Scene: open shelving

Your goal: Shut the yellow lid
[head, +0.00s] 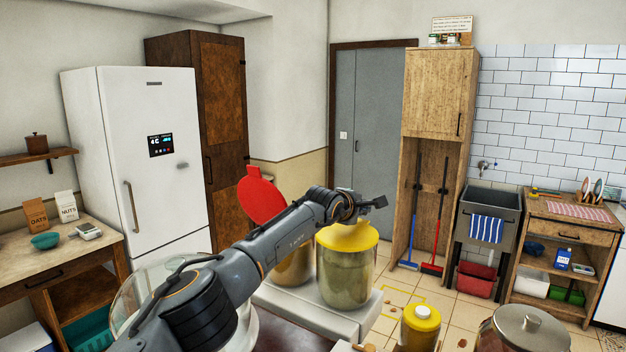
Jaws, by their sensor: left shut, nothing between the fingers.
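A large glass jar (346,275) stands on a pale block, with a yellow lid (345,238) lying across its top. The lid looks flat on the rim; part of its back edge is hidden by my arm. My left gripper (378,203) is shut and empty, just above the lid's back right side; I cannot tell whether it touches the lid. My right gripper is not in view.
A red lid (262,196) stands raised over another jar (294,268) behind my left arm. A clear round lid (140,290) stands up at lower left. A metal-lidded pot (525,330) is at lower right. Tiled floor lies behind the jars.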

